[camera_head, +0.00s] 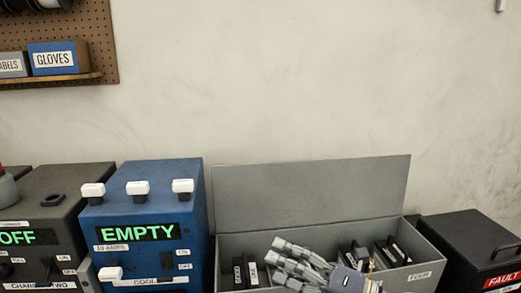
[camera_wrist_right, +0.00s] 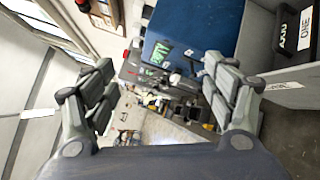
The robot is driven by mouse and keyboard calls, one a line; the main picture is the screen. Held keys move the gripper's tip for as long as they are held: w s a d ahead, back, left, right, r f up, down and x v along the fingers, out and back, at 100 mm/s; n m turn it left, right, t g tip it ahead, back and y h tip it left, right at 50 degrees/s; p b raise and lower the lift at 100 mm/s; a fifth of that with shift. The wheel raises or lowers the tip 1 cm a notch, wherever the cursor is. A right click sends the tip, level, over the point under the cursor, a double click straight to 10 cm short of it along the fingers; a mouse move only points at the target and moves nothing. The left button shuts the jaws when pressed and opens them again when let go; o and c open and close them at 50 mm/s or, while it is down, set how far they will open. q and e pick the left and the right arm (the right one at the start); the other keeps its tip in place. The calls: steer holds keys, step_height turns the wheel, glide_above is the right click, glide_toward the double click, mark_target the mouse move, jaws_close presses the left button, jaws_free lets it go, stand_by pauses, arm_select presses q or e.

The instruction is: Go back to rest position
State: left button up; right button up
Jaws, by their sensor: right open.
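My right gripper (camera_head: 283,262) shows at the bottom of the head view, in front of a grey open box (camera_head: 310,190). Its jaws are apart. In the right wrist view the two fingers of my right gripper (camera_wrist_right: 160,92) stand wide apart with nothing held between them. My left gripper is in neither view.
The open grey box holds several black items (camera_head: 391,252). A blue unit (camera_head: 155,207) reading EMPTY stands left of it, then a dark unit (camera_head: 70,200) reading OFF. A black FAULT box (camera_head: 470,240) stands at right. A pegboard (camera_head: 100,40) hangs on the wall.

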steer(key=w+d+r+m+t+h, duration=0.2)
steer(key=d+m+t+h, duration=0.9)
steer(key=m, duration=0.7)
steer(key=s+d+f+m+g+h, duration=0.35)
steer(key=f+m, duration=0.25)
steer(key=f, duration=0.3)
steer(key=s+d+f+m+g+h, duration=0.35)
steer(key=d+f+m, duration=0.2)
steer(key=f, duration=0.25)
steer(key=s+a+f+m+g+y, duration=0.1)
steer(key=s+a+f+m+g, duration=0.1)
steer(key=s+f+g, duration=0.6)
steer(key=s+a+f+m+g+y, duration=0.15)
steer(key=s+f, duration=0.45)
steer(key=s, duration=0.6)
step_height(320, 180, down, 27)
steer(key=s+g, duration=0.1)
steer(key=s, duration=0.1)
steer(key=s+d+f+g, duration=0.1)
steer(key=s+d+f, duration=0.1)
steer(key=s+f, duration=1.4)
steer(key=shift+s+d+h, duration=0.3)
steer(key=shift+s+h, duration=0.05)
steer(key=shift+s, duration=0.15)
steer(key=shift+g, duration=0.25)
